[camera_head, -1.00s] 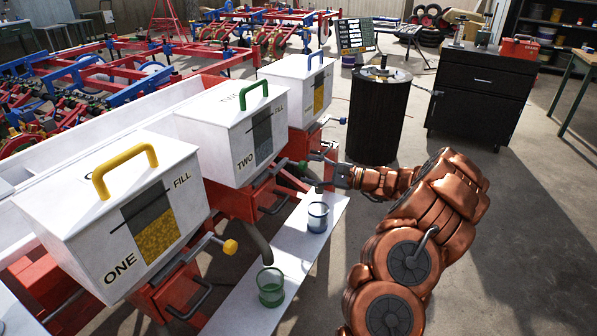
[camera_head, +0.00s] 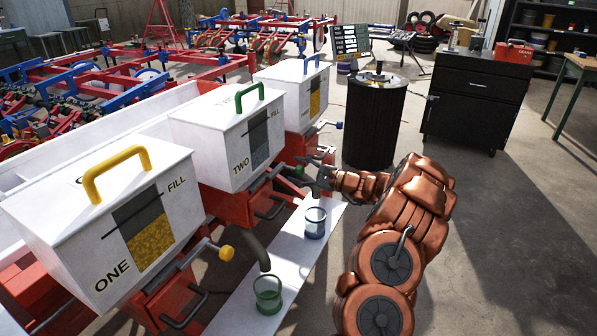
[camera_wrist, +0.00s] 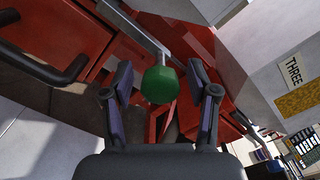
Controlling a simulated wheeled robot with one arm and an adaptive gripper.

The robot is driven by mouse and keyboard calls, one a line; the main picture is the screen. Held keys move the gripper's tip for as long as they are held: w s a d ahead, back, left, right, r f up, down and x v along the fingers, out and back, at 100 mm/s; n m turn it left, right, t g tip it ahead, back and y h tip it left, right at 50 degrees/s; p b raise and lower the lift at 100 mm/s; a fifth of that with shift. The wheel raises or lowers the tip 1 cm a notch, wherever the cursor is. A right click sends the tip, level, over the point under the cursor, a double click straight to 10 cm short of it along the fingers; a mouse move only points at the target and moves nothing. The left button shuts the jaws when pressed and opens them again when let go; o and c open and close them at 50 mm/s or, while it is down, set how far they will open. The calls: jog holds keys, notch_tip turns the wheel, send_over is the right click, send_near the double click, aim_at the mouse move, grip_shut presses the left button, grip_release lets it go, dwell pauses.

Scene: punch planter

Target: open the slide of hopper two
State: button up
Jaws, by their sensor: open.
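Hopper two is the white box with a green lid handle (camera_head: 250,95) and the word TWO on its face, in the middle of the row. Its slide's green knob (camera_wrist: 160,85) sits at the end of a grey rod (camera_wrist: 138,30) in the wrist view. My gripper (camera_wrist: 161,92) is open, with one finger on each side of the knob; I cannot tell whether either finger touches it. In the head view my gripper (camera_head: 308,172) is by the red frame below hopper two, and the small knob (camera_head: 298,171) shows beside it.
Hopper one (camera_head: 100,225) has a yellow handle and a yellow slide knob (camera_head: 226,253). Hopper three (camera_head: 300,85) stands behind hopper two. A green cup (camera_head: 267,293) and a blue-grey cup (camera_head: 315,223) stand on the white board (camera_head: 245,315). A black drum (camera_head: 375,125) is beyond my arm.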

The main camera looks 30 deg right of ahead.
jog(key=shift+c, duration=0.2)
grip_shut()
dwell(0.4)
